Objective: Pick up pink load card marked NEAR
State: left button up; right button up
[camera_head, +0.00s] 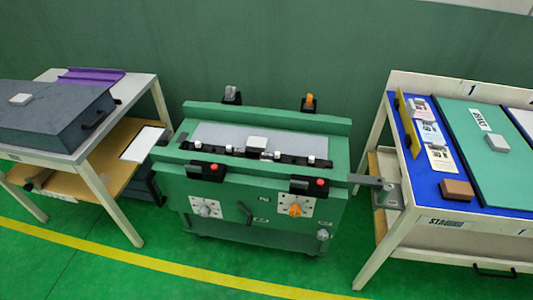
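Several small cards lie in a column on the blue area at the left of the right-hand table. The upper card (419,109) has a pinkish tint, with a small pale block on or against it. The print is too small to read, so I cannot tell which card is marked NEAR. Neither of my grippers shows in the head view.
A yellow strip (407,125) stands left of the cards; a brown block (457,190) lies below them. A green board (487,150) carries a REJECT label. A green machine (264,180) stands centre. A grey case (50,115) sits on the left table (137,90).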

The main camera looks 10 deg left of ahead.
aim_at(423, 109)
jog(key=i+l+z, duration=0.25)
jog(key=l, duration=0.25)
jog(key=i+l+z, duration=0.25)
jog(key=l, duration=0.2)
jog(key=i, duration=0.05)
